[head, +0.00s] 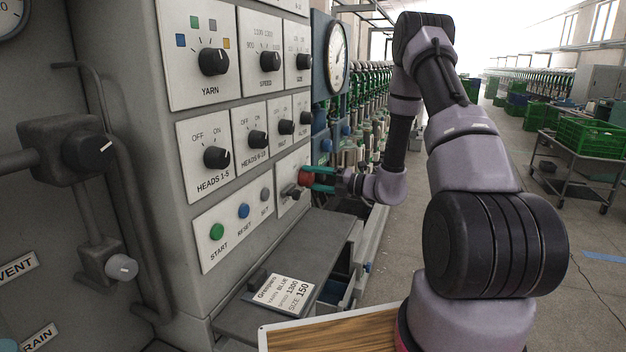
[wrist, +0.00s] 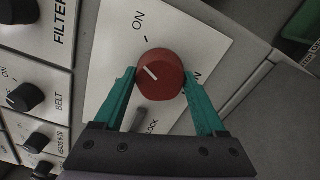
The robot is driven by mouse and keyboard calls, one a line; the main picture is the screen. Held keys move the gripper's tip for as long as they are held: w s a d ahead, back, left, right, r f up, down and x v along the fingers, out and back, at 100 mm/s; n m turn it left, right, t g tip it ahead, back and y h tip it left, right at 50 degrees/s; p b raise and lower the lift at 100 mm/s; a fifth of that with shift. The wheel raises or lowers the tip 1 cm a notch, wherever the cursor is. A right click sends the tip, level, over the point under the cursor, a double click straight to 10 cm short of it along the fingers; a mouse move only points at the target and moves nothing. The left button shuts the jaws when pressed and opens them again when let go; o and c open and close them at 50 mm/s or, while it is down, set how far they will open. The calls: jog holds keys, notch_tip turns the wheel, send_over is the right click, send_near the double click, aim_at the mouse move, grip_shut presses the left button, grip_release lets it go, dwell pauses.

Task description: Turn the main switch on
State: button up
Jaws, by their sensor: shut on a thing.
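The main switch is a red round knob (wrist: 160,75) with a white pointer line, on a pale plate (wrist: 108,50) with an "ON" mark above it. The pointer slants toward the upper left in the wrist view and is not in line with the ON tick. The knob also shows in the head view (head: 306,177). My gripper (wrist: 160,80), with teal fingers, is shut on the knob, one finger on each side. The right finger partly covers a label. A small grey lever (wrist: 139,119) beside a "LOCK" label sits just below the knob.
Other black knobs (head: 217,158) and the green, blue and grey buttons (head: 217,231) are on the panel to the left. A grey ledge (head: 290,250) with a printed card (head: 281,291) juts out below. The aisle at right is open, with a cart of green crates (head: 590,137).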

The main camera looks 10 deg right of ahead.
jog(key=shift+d+m, duration=0.1)
jog(key=shift+m, duration=1.7)
jog(key=o, duration=1.3)
jog(key=v, duration=1)
jog(key=shift+s+d, duration=0.25)
jog(key=shift+d, duration=0.05)
